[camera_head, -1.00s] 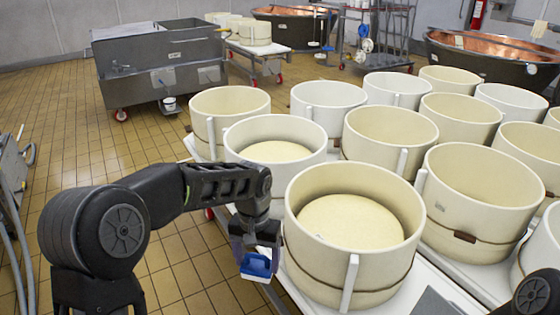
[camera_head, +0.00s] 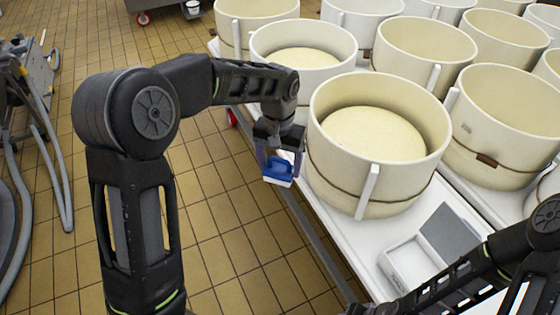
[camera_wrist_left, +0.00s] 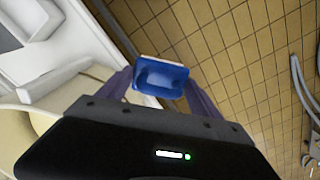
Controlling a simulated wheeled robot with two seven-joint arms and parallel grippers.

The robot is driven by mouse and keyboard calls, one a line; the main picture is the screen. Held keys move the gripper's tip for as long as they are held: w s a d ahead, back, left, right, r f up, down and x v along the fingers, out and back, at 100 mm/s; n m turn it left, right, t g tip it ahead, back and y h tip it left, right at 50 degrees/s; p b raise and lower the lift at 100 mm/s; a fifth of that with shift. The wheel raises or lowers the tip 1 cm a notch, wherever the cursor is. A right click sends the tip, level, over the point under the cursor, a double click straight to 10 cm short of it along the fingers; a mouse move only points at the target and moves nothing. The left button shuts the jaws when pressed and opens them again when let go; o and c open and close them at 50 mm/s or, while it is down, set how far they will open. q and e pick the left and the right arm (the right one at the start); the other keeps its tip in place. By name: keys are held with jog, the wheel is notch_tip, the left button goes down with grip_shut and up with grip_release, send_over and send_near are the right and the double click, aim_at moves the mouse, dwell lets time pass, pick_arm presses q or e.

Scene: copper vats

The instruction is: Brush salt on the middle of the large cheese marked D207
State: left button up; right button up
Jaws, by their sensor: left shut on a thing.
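My left gripper (camera_head: 277,158) is shut on a blue brush (camera_head: 279,172) with a pale underside. It holds the brush over the tiled floor, just left of the nearest cream mould. In the left wrist view the brush (camera_wrist_left: 160,78) sits between the two fingers. A large round cheese (camera_head: 372,138) lies inside the nearest mould (camera_head: 340,172), below its rim. A second cheese (camera_head: 305,58) lies in the mould behind it. I cannot read a D207 mark on either. My right arm enters at the lower right; its gripper is out of the frame.
The moulds stand close together on white tables. A white tray (camera_head: 405,262) with a grey panel (camera_head: 448,232) sits on the near table edge (camera_head: 372,268), close to my right arm. Hoses and a metal stand (camera_head: 22,90) are at the far left. Floor at centre left is clear.

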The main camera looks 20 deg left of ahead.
pick_arm(q)
jog(key=s+f, duration=0.4)
jog(key=f, duration=1)
jog(key=shift+w+a, duration=0.1)
